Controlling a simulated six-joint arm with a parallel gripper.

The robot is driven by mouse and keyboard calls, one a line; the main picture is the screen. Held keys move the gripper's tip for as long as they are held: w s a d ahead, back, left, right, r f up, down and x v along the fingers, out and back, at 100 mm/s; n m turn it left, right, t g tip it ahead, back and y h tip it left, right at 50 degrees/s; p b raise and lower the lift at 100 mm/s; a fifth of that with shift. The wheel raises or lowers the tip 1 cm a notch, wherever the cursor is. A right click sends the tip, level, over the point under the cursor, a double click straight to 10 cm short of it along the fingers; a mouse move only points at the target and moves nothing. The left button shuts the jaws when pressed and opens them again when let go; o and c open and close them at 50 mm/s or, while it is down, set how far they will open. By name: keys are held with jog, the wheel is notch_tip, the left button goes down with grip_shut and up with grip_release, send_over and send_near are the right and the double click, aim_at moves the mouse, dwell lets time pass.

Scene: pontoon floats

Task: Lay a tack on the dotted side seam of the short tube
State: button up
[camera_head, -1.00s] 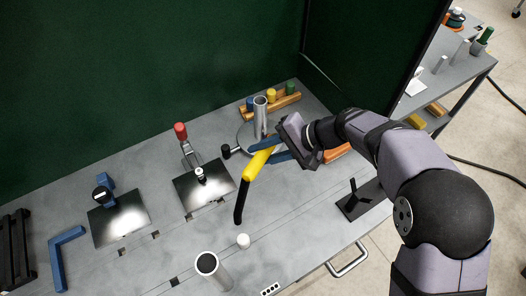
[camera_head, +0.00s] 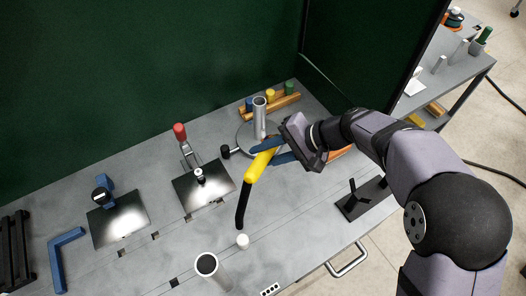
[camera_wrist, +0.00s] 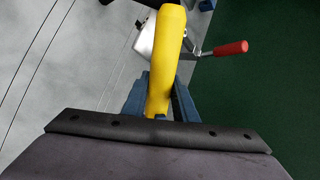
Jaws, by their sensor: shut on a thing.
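My gripper (camera_head: 270,152) is shut on the yellow body of a torch (camera_head: 258,166), whose black end (camera_head: 242,208) angles down toward the front of the table. The wrist view shows the yellow body (camera_wrist: 163,60) between my blue fingers (camera_wrist: 160,100). A short grey tube (camera_head: 260,121) stands upright on a round grey plate (camera_head: 243,139), just behind and left of my gripper. The torch's black end is apart from the tube, over the table. The dotted seam cannot be made out, and the tube's foot is partly hidden by my gripper.
A red-handled clamp (camera_head: 180,133) stands by a dark plate (camera_head: 204,188); another plate (camera_head: 119,218) lies left. A wooden rack (camera_head: 270,106) stands behind the tube. A green screen (camera_head: 150,60) closes the back.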

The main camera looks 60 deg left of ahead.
aim_at(268, 158)
jog(key=shift+d+r+p, duration=0.35)
jog(key=shift+d+r, duration=1.05)
jog(key=shift+r, duration=0.15)
jog(key=shift+w+d, duration=0.3)
jog(key=shift+w, duration=0.05)
jog(key=w+d+r+m+t+y+p, duration=0.1)
jog(key=w+d+r+m+t+p, duration=0.15)
jog(key=w+d, duration=0.4)
jog(key=w+d+r+m+t+y+p, duration=0.1)
jog(key=w+d+r+m+p, duration=0.2)
jog(key=d, duration=0.7)
jog(key=w+d+r+m+t+y+p, duration=0.1)
jog(key=w+d+r+m+t, duration=0.15)
jog(key=w+d, duration=0.5)
jog(key=w+d+f+m+t+h+b, duration=0.1)
jog(key=w+d+f+m+t+b, duration=0.2)
jog(key=d+f, duration=0.7)
jog(key=w+d+f+m+t+b, duration=0.3)
jog(key=d+f, duration=0.6)
jog(key=d, duration=0.6)
jog(key=shift+w+d+f+m+t+h, duration=0.2)
jog(key=shift+w+f+m+t+h, duration=0.15)
jog(key=shift+m, duration=0.85)
